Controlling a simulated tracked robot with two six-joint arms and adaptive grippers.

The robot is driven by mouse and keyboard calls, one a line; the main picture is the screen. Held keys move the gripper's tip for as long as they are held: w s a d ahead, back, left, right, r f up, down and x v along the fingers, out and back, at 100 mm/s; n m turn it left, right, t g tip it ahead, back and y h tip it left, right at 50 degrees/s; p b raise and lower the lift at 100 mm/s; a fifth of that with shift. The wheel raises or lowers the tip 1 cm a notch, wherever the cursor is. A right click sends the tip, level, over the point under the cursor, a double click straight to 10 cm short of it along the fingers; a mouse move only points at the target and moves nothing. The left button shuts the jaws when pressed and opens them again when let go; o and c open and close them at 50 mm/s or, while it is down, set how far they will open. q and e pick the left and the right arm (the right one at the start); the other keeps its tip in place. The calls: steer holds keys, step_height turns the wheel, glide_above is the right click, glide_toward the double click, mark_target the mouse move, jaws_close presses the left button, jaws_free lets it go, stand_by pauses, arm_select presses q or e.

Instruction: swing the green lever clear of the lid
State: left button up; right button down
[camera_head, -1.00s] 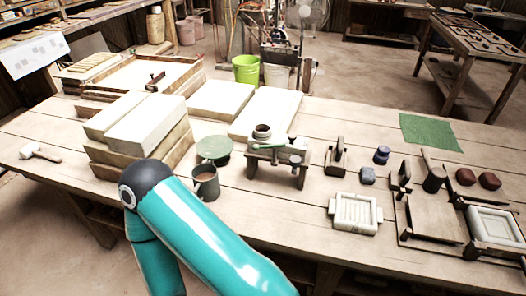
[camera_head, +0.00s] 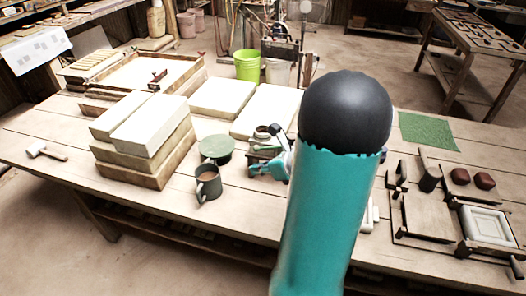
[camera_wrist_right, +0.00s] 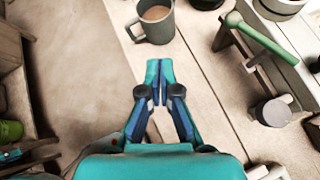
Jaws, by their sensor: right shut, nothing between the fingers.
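The green lever (camera_wrist_right: 265,40) shows at the upper right of the wrist view as a bar with a rounded end, lying across the small wooden press (camera_wrist_right: 288,72). In the head view the lever (camera_head: 264,148) is partly hidden by my right arm and gripper. My right gripper (camera_wrist_right: 160,66) is shut and empty, left of the lever and apart from it in the wrist view. In the head view the gripper (camera_head: 256,169) is at the front of the press. I cannot make out the lid clearly. My left gripper is not in view.
A grey mug (camera_head: 208,184) with brown contents stands left of my right gripper, near a green disc (camera_head: 216,148). A stack of pale slabs (camera_head: 143,135) is further left. My arm hides tools right of the press. A green mat (camera_head: 428,131) lies at the back right.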

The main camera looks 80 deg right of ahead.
mark_target(270, 147)
steer(key=s+d+r+m+g+h, duration=0.2)
steer(key=s+d+r+h, duration=0.1)
steer(key=s, duration=0.5)
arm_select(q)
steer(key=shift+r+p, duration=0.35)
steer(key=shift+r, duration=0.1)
arm_select(e)
steer(key=w+r+x, duration=0.1)
steer(key=r+x, duration=0.1)
steer(key=x, duration=1)
steer(key=shift+w+d+f, duration=0.25)
steer(key=shift+w+d, duration=0.2)
